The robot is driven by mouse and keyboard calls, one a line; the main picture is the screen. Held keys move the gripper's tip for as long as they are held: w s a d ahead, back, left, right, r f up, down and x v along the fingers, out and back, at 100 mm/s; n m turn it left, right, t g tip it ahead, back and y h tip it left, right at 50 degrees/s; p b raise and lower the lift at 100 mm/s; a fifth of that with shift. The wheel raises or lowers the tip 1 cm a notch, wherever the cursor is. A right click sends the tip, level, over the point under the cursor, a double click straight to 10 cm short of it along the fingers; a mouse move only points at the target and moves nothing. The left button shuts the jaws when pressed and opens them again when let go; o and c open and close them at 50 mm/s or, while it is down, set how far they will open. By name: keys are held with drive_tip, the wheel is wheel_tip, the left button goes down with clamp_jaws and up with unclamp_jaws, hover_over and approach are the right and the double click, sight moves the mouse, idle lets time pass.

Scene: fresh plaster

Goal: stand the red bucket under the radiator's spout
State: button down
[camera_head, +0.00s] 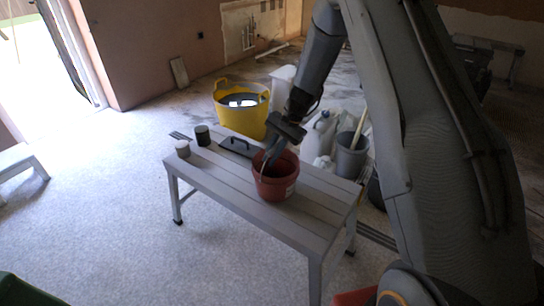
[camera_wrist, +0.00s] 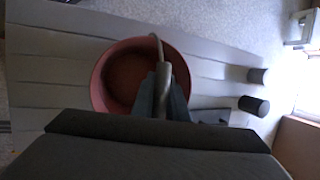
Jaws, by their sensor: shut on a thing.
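The red bucket (camera_head: 275,185) is upright on the grey slatted bench in the head view. In the wrist view the bucket (camera_wrist: 105,85) is seen from above and looks empty inside. My gripper (camera_head: 268,160) reaches down at the bucket's rim from above. In the wrist view my gripper (camera_wrist: 162,92) is shut on the bucket's curved grey handle (camera_wrist: 158,45). I cannot tell whether the bucket's base still touches the bench. No radiator or spout can be made out in either view.
On the bench (camera_head: 215,173) are a dark cup (camera_head: 202,136), a pale cup (camera_head: 183,149) and a flat dark tool (camera_head: 237,147). Behind it stand a yellow tub (camera_head: 241,108), a grey bucket (camera_head: 350,158) and white containers (camera_head: 318,138).

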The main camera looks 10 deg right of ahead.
drive_tip(key=c, duration=1.7)
unclamp_jaws()
drive_tip(key=shift+f, duration=0.1)
drive_tip(key=shift+c, duration=0.2)
drive_tip(key=v, duration=1.2)
drive_tip(key=s+d+r+n+h, duration=0.1)
drive_tip(key=s+d+r+n, duration=0.1)
drive_tip(key=s, duration=0.9)
drive_tip(key=s+d+r+n+h, duration=0.2)
drive_tip(key=s+d, duration=0.2)
drive_tip(key=s, duration=0.7)
drive_tip(key=s+d+r+n+h, duration=0.1)
drive_tip(key=s+d+r, duration=0.1)
drive_tip(key=s, duration=0.9)
drive_tip(key=shift+s+d+n+h, duration=0.3)
drive_tip(key=shift+d+n+h, duration=0.1)
drive_tip(key=shift+d, duration=0.15)
